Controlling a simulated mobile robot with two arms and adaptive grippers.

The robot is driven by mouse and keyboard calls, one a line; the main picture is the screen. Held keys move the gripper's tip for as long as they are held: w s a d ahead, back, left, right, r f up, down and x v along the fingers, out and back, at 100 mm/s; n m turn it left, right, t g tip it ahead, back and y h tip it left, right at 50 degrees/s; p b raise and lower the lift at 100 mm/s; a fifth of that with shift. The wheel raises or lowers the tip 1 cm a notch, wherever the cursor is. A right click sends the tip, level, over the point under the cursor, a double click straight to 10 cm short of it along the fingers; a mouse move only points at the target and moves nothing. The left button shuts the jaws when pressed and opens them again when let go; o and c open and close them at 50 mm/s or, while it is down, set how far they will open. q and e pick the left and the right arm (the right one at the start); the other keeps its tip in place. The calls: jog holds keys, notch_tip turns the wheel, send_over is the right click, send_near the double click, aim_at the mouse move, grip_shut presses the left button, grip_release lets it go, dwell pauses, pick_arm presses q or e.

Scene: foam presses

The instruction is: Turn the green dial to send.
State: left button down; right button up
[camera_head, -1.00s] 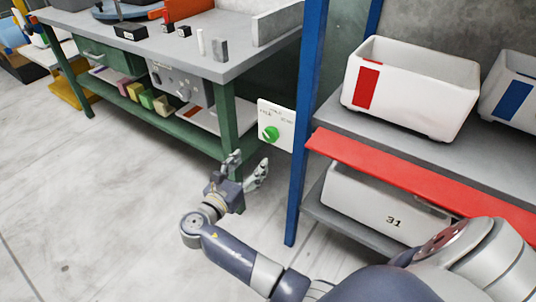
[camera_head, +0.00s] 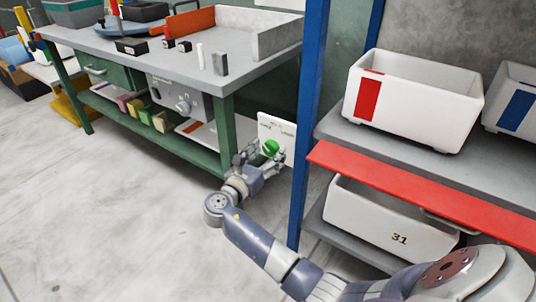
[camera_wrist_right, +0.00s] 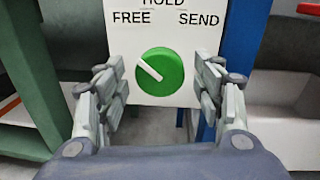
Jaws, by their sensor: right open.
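The green dial (camera_head: 271,147) is on a white panel (camera_head: 290,132) between the workbench and the blue shelf post. In the right wrist view the dial (camera_wrist_right: 160,72) is round with a white pointer line, whose upper end points up and left toward FREE. HOLD is above it and SEND at its upper right. My right gripper (camera_head: 265,154) is in front of the dial. In the wrist view its open fingers (camera_wrist_right: 160,82) stand at the left and right of the dial, with a gap on each side. My left gripper is not in view.
A blue post (camera_head: 309,110) stands just right of the panel. A red shelf edge (camera_head: 420,190) and white bins (camera_head: 420,115) are farther right. A green workbench leg (camera_head: 224,120) stands left of the gripper. The floor in front is clear.

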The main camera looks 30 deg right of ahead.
jog(key=shift+w+d, duration=0.15)
jog(key=shift+d, duration=0.05)
jog(key=c, duration=1)
jog(key=shift+c, duration=0.2)
